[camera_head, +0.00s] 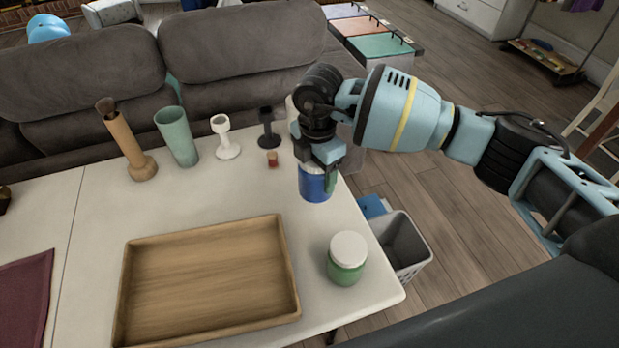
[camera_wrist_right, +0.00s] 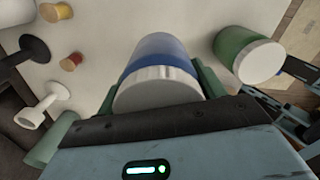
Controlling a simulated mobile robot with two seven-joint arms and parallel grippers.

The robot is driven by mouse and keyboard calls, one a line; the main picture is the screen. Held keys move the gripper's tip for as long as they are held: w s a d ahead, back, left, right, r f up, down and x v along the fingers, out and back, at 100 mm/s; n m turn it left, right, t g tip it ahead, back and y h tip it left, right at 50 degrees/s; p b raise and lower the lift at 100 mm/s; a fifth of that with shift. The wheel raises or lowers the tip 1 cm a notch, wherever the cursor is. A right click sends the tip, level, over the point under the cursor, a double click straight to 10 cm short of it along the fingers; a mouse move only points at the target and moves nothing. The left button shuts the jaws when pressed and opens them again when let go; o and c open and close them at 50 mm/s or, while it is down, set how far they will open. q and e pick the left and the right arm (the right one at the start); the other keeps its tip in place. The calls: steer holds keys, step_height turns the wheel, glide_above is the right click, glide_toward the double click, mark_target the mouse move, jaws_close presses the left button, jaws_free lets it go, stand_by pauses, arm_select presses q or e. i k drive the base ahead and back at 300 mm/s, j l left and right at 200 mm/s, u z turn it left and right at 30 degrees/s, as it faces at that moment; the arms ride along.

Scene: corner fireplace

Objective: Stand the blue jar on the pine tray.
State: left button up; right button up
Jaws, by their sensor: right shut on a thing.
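The blue jar (camera_head: 315,186) is at the right side of the white table, beyond the tray's far right corner. My right gripper (camera_head: 322,165) is over it, pointing down, with its fingers shut on the jar. In the right wrist view the blue jar (camera_wrist_right: 160,62) with its white lid sits between the green fingertips (camera_wrist_right: 158,84). I cannot tell whether the jar's base touches the table. The pine tray (camera_head: 128,290) lies empty near the front of the table. My left gripper does not show.
A green jar (camera_head: 346,266) with a white lid stands right of the tray. A grey basket (camera_head: 404,245) is beside the table.

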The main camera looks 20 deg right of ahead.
mark_target(177, 288)
steer(key=j, duration=1.6)
steer(key=k, duration=0.05)
